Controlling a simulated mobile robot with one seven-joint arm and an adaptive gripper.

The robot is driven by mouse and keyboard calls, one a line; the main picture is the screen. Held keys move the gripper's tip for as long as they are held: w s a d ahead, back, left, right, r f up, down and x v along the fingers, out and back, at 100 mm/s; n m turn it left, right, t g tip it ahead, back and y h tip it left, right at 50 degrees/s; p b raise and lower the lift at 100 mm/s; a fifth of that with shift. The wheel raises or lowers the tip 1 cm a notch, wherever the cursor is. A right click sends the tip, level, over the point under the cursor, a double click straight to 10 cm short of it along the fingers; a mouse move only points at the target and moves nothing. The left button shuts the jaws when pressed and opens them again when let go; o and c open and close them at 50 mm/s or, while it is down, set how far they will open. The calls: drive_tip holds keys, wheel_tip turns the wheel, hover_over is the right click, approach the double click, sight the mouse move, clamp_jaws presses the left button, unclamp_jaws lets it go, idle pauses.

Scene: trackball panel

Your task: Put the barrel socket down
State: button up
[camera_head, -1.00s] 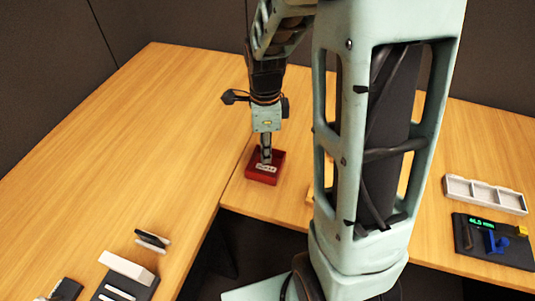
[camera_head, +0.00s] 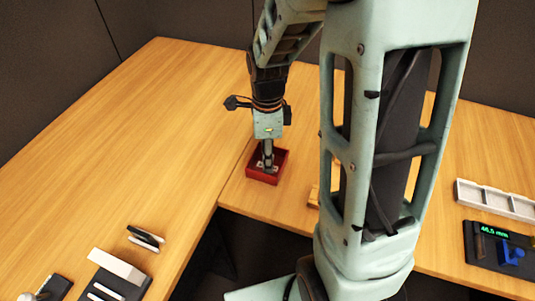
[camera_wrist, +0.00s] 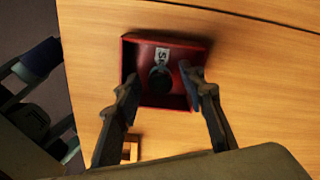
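A dark round piece, which looks like the barrel socket (camera_wrist: 160,79), is in the red tray (camera_wrist: 159,38) in the wrist view. It stands end-on to the camera, beside a white label with dark letters. My gripper (camera_wrist: 160,76) has its two fingers spread on either side of it, with gaps between the fingers and the piece. In the head view my gripper (camera_head: 268,166) points down into the red tray (camera_head: 263,180). There the fingers hide most of the tray's inside, and I cannot make out the socket.
A small wooden block (camera_head: 313,197) lies right of the tray, partly behind my arm. A white divided tray (camera_head: 497,199) and a dark gauge with a green display (camera_head: 499,246) are at the right. Dark and white parts (camera_head: 117,270) lie at lower left.

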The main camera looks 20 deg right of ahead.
drive_tip(key=shift+r, duration=0.1)
wheel_tip(320, 180, up, 12)
drive_tip(key=p, duration=0.2)
idle(0.3)
drive_tip(key=shift+r, duration=0.1)
